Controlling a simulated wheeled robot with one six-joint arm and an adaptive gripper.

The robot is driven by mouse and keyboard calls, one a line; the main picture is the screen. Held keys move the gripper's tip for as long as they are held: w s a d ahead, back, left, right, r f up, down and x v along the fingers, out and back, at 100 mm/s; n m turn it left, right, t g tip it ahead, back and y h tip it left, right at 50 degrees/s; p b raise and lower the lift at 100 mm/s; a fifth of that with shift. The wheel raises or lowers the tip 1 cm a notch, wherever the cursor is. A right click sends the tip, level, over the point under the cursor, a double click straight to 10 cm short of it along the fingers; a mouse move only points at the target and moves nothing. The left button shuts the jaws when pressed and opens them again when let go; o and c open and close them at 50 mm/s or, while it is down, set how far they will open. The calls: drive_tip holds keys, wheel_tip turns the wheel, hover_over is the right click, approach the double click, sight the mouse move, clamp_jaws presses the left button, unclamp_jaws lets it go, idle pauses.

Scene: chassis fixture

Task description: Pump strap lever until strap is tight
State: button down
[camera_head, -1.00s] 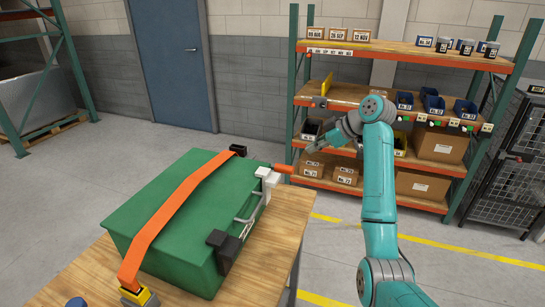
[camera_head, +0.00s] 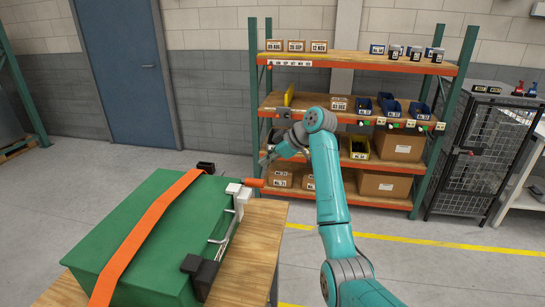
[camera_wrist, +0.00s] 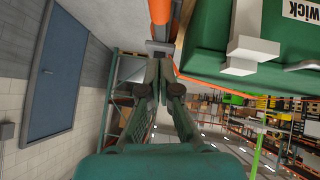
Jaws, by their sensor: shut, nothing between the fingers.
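A green case (camera_head: 125,225) lies on the wooden table, with an orange strap (camera_head: 150,225) running across its top. At the case's right end, a white bracket (camera_head: 240,192) sits next to a short orange lever handle (camera_head: 254,182). My gripper (camera_head: 266,158) is just above and right of the handle in the head view. In the wrist view my gripper (camera_wrist: 160,47) is shut and empty, its fingertips close to the orange handle (camera_wrist: 160,10); whether they touch it I cannot tell. The white bracket (camera_wrist: 250,48) and green case (camera_wrist: 295,40) are at upper right there.
A wooden table (camera_head: 258,245) carries the case. A black block (camera_head: 197,275) sits at the case's front right, and a small black part (camera_head: 205,167) at its back. A shelf rack (camera_head: 350,130) stands behind my arm. A wire cage (camera_head: 490,150) is at right.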

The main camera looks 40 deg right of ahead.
sight(252, 179)
drive_tip(key=x, duration=0.5)
drive_tip(key=shift+d+f, duration=0.15)
drive_tip(key=shift+f, duration=0.4)
drive_tip(key=shift+d+f, duration=0.15)
drive_tip(key=shift+f, duration=0.4)
drive_tip(key=shift+w+d+f, duration=0.1)
drive_tip(key=shift+w+f, duration=0.05)
drive_tip(key=shift+f, duration=0.55)
